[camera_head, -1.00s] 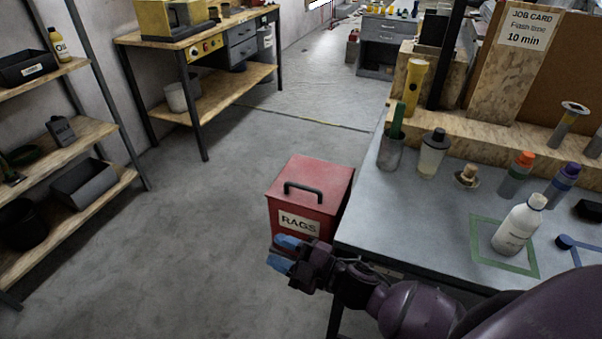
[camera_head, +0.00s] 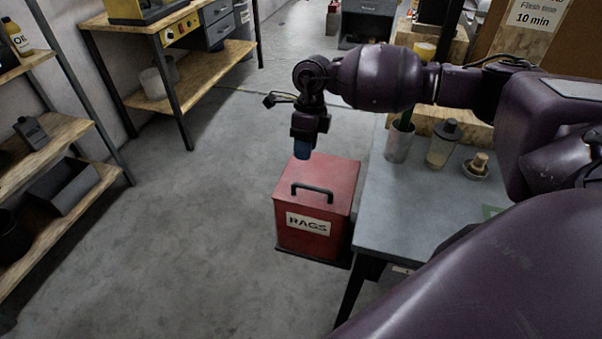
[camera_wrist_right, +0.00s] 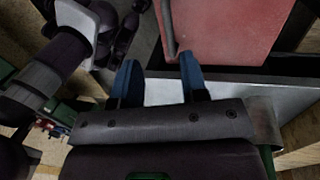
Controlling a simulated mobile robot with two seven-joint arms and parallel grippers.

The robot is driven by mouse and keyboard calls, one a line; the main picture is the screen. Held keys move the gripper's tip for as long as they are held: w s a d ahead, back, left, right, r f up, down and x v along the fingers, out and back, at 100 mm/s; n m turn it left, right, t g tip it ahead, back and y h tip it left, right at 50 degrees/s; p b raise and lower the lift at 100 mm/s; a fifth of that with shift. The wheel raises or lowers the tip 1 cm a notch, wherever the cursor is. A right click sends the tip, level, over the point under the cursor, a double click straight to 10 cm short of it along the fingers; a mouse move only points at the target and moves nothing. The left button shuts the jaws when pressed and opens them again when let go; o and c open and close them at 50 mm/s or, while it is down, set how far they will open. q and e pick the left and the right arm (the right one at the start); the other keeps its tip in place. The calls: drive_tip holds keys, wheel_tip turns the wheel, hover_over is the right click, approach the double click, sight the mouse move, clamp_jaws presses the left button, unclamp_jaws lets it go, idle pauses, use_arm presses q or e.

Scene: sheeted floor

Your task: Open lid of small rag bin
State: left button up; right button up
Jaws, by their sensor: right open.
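The small rag bin (camera_head: 312,232) is a red box with a white RAGS label, standing on the floor left of the workbench. Its red lid (camera_head: 335,175) lies shut, with a dark bar handle (camera_head: 312,189) on top. My right gripper (camera_head: 303,153) points down with blue fingertips above the far left part of the lid, apart from the handle. In the right wrist view the blue fingers (camera_wrist_right: 160,75) are spread with nothing between them. The red lid (camera_wrist_right: 230,32) and part of the handle (camera_wrist_right: 168,30) show beyond them. My left gripper is not in view.
The workbench (camera_head: 400,215) stands close to the bin's right side, with a metal cup (camera_head: 399,141) and bottle (camera_head: 441,145) near its back. Shelves (camera_head: 70,205) stand at the left. The floor (camera_head: 190,230) left of the bin is clear.

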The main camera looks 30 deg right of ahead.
drive_tip(key=shift+h, duration=0.3)
drive_tip(key=f, duration=0.6)
drive_tip(key=s+f, duration=0.1)
drive_tip(key=f, duration=0.3)
drive_tip(key=shift+a, duration=0.4)
clamp_jaws()
